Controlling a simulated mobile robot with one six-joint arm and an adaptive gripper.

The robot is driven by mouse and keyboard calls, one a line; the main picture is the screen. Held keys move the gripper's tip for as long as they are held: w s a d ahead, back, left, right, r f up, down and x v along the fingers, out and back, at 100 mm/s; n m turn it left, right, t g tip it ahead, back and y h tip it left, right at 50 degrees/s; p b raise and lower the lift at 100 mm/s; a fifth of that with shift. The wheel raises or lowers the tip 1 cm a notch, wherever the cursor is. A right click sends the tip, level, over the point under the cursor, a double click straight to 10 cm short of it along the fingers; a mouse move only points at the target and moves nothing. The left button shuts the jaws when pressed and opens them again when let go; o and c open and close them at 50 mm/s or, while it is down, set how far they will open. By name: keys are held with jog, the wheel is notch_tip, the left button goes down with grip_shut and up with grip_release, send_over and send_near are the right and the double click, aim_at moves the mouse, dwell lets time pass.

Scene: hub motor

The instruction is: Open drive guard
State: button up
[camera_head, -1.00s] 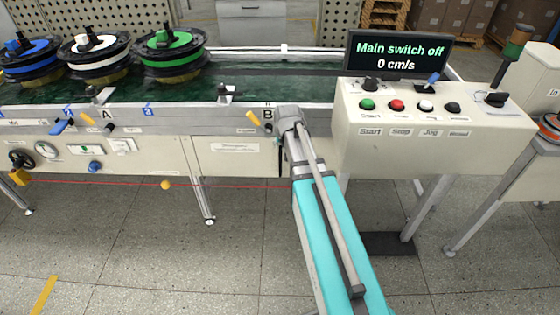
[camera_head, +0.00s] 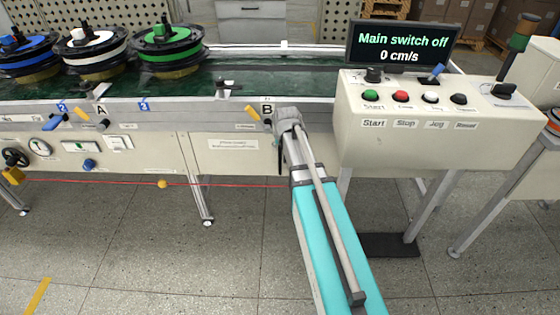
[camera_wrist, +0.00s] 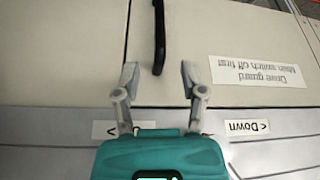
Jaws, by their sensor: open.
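The drive guard is a cream panel (camera_head: 228,168) under the conveyor's grey side rail, left of the control box in the head view. In the wrist view, its label (camera_wrist: 262,71) appears upside down and reads "Drive guard, Main switch off first". A black bar handle (camera_wrist: 159,38) stands upright on the panel; part of it shows beside my arm in the head view (camera_head: 280,160). My gripper (camera_wrist: 160,75) is open and empty. Its two fingertips lie either side of the handle's near end in the wrist picture; contact is not visible. The fingers are hidden in the head view.
The control box (camera_head: 430,135) stands close right of my arm, and its display (camera_head: 402,47) reads "Main switch off, 0 cm/s". Yellow lever B (camera_head: 252,114) is just left of my wrist. A red cord (camera_head: 120,182) runs low along the front. Reels (camera_head: 170,50) sit on the conveyor.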

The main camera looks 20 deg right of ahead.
aim_at(280, 154)
jog(key=shift+b+x, duration=3.65)
jog(key=shift+x, duration=0.65)
jog(key=shift+d, duration=0.1)
grip_shut()
